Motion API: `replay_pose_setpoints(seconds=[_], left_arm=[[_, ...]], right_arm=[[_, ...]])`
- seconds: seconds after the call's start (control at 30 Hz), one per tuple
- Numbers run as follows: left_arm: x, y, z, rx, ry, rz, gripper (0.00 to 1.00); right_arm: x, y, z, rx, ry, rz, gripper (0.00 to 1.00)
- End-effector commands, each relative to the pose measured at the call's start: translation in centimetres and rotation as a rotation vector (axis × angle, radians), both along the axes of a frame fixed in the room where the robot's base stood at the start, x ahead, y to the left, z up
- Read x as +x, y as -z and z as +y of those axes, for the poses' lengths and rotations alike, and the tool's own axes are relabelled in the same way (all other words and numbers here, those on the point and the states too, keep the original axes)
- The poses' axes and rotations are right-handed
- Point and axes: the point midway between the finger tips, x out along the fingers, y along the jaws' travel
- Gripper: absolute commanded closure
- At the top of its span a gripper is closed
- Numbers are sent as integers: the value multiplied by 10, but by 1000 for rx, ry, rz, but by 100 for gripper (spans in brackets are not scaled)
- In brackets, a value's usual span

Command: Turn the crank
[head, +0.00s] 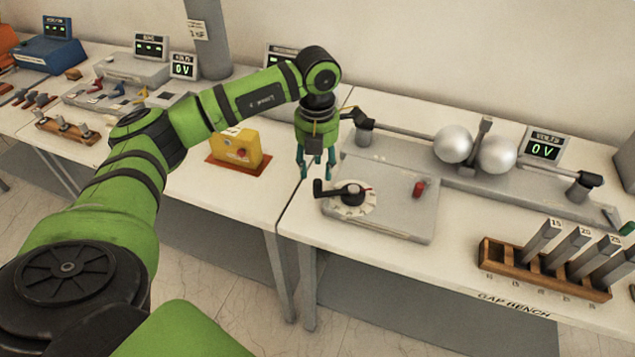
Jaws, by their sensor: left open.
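The black crank (338,191) sits on a round white dial (354,204) on a grey metal panel (400,222) on the right-hand table. Its handle points left, with an upright knob at the end. A red pointer mark shows at the dial's right side. My left gripper (317,172) hangs fingers down just behind and to the left of the crank, above the table, its teal fingers apart and empty. It appears clear of the handle, though the exact gap is hard to judge. My right gripper is not in view.
Behind are two silver spheres (453,144) on rods and a meter (543,147) reading 0 V. A wooden rack (495,256) of labelled grey blocks stands at right. A yellow box (241,148) sits on the left table.

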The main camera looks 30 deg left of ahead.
Motion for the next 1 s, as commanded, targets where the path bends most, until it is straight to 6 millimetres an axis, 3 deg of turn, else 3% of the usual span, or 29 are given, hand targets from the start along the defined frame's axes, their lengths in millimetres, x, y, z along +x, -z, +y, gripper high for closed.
replay_pose_setpoints(seconds=[0.4,0.73,0.77,0.87,1.0], left_arm=[[-1,56,-2,-4,4,3,55],[0,63,-2,-6,6,0,55],[0,63,-2,-6,6,0,59],[0,63,-2,-6,6,0,99],[0,63,-2,-6,6,0,100]], right_arm=[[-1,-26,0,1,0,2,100],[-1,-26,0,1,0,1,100],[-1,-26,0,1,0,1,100],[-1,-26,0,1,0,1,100],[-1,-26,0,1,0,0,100]])
